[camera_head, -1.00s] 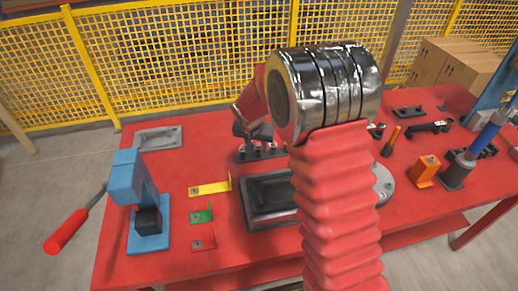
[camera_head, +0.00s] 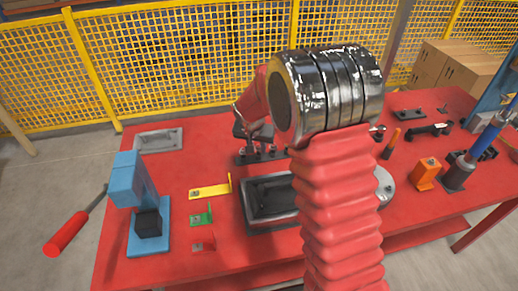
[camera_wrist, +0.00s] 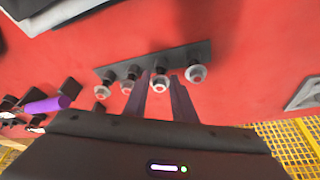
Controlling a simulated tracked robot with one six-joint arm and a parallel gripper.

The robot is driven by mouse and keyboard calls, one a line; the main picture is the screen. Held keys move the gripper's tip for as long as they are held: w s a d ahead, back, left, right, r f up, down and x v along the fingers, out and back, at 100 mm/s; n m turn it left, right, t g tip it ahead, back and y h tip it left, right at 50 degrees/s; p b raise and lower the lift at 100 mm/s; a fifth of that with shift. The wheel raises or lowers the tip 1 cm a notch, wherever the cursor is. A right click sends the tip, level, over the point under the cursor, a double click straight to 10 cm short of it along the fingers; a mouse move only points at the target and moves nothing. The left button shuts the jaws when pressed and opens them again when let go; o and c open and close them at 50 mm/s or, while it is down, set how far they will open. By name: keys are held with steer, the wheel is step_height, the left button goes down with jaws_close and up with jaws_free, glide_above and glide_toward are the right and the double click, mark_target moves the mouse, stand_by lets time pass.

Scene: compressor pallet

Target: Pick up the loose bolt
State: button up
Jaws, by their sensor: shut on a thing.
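A dark rack strip (camera_wrist: 125,72) on the red table holds several bolts with pale round ends, standing in a row. In the wrist view, my gripper (camera_wrist: 160,85) has its two fingers on either side of one bolt (camera_wrist: 160,75) in that row and is shut on it. Another bolt (camera_wrist: 196,73) stands just right of the fingers, and others stand to the left. The head view also shows the row of bolts (camera_head: 260,153) in the middle of the table. There my arm and wrist hide much of the gripper, and the fingertips cannot be made out.
A dark open tray (camera_head: 246,207) lies in front of the rack, partly behind my arm. Yellow (camera_head: 209,190), green (camera_head: 202,218) and red (camera_head: 203,244) brackets lie to its left. A blue stand (camera_head: 145,205) is at the left. An orange block (camera_head: 426,174) stands at the right.

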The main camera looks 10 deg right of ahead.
step_height(320, 180, up, 10)
steer(key=shift+f, duration=0.25)
stand_by(0.6)
step_height(320, 180, up, 11)
steer(key=n, duration=0.2)
glide_above(258, 148)
steer(key=shift+s+d+y, duration=0.35)
steer(key=shift+s+y, duration=0.05)
steer(key=shift+a, duration=0.1)
